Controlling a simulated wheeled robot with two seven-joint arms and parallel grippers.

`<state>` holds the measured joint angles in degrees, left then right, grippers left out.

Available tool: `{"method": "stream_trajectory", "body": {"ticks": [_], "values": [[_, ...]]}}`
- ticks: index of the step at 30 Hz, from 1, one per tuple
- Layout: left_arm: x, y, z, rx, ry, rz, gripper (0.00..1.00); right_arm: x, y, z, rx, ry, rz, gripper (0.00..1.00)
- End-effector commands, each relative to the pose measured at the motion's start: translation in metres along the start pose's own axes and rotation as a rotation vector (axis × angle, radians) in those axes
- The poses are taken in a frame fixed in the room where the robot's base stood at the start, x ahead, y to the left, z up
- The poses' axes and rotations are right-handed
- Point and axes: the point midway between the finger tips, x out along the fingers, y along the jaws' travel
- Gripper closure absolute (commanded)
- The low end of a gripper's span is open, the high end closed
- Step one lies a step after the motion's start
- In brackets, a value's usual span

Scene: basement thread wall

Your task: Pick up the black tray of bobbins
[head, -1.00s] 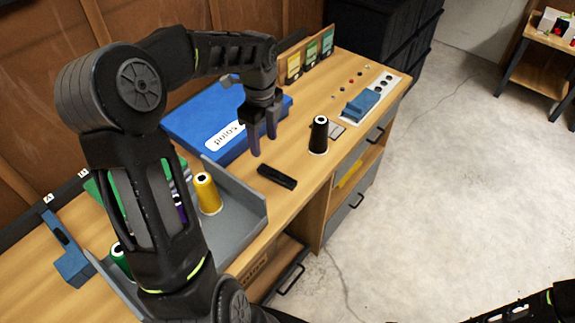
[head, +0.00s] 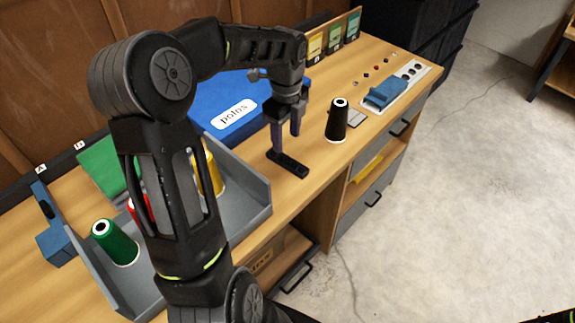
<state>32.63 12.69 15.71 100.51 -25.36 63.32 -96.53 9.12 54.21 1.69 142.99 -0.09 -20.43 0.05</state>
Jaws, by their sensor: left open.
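The black tray of bobbins (head: 289,165) is a small, flat, dark bar lying on the wooden bench near its front edge. Any bobbins in it are too small to make out. My left gripper (head: 285,142) points down with its two fingers apart and empty. Its fingertips are right at the far side of the tray in the picture, the left one overlapping the tray's far left end. I cannot tell whether they touch it. My right gripper is out of the picture.
A black thread cone (head: 338,120) stands close to the right of my left gripper. A blue box (head: 215,95) labelled "polos" lies behind. A grey bin (head: 247,205) with thread cones, including a green one (head: 114,243), stands at left, partly hidden by my left arm.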

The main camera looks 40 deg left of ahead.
Motion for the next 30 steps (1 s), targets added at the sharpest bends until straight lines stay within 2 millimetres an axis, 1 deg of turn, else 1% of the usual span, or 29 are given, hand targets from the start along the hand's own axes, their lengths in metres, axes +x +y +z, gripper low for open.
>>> {"method": "stream_trajectory", "body": {"ticks": [5, 8, 12, 14, 23, 26, 30], "values": [[0.000, 0.000, 0.000, 0.000, 0.000, 0.000, 0.47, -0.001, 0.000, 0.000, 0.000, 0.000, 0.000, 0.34], [0.007, 0.000, 0.000, 0.000, 0.001, 0.002, 0.47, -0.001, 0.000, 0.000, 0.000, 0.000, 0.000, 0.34], [0.022, 0.001, 0.000, 0.001, 0.001, 0.003, 0.47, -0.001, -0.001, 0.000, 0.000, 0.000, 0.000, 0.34], [0.025, 0.001, 0.000, 0.001, 0.000, 0.002, 0.47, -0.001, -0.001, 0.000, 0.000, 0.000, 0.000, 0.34], [0.026, 0.000, 0.000, 0.000, 0.000, 0.000, 0.47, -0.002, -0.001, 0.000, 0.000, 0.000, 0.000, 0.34], [0.033, 0.001, 0.000, -0.001, 0.001, 0.002, 0.47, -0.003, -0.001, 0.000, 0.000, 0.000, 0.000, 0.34], [0.053, 0.003, 0.000, 0.001, 0.002, 0.004, 0.47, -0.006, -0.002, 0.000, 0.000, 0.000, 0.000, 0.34]]}}
